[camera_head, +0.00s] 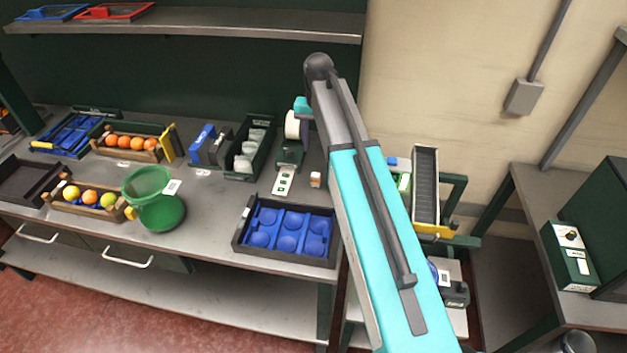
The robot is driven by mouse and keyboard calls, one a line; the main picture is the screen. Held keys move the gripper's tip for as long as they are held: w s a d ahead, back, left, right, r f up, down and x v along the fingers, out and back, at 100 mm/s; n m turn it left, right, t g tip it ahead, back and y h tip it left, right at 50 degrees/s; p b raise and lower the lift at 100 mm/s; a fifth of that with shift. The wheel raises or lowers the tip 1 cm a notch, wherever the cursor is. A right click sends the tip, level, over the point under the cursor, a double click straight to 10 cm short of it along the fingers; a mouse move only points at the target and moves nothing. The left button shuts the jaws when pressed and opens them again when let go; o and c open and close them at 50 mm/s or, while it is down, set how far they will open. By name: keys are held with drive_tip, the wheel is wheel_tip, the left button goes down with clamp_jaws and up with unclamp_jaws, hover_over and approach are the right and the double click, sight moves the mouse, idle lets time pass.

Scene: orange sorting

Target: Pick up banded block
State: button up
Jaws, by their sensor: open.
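A small block (315,179) with white and orange-brown parts, which looks like the banded block, sits on the grey workbench (225,195). It is just left of my teal arm and behind the blue-celled tray. It is too small for its bands to show clearly. My arm rises from the bottom right and bends at a dark joint above the bench. A short teal part of my arm shows left of it. My gripper itself cannot be made out.
A black tray with blue cells (287,232) lies in front of the block. A green funnel-like container (152,198) and orange crates (128,142) stand left. A shelf (200,21) overhangs the back.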

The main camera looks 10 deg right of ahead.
sight(315, 174)
drive_tip(key=shift+a+f+b, duration=0.15)
drive_tip(key=shift+f+b, duration=1)
drive_tip(key=shift+f, duration=3.2)
drive_tip(key=shift+s+a+f+b, duration=0.1)
drive_tip(key=shift+f+b, duration=0.7)
drive_tip(key=shift+f, duration=0.5)
drive_tip(key=shift+s+a+f+b, duration=0.1)
drive_tip(key=shift+f+b, duration=0.7)
drive_tip(key=shift+f, duration=0.5)
drive_tip(key=shift+w, duration=0.1)
drive_tip(key=c, duration=1.1)
drive_tip(key=shift+r, duration=0.15)
drive_tip(key=shift+c, duration=0.2)
drive_tip(key=shift+r+b, duration=1.65)
drive_tip(key=shift+r, duration=3.25)
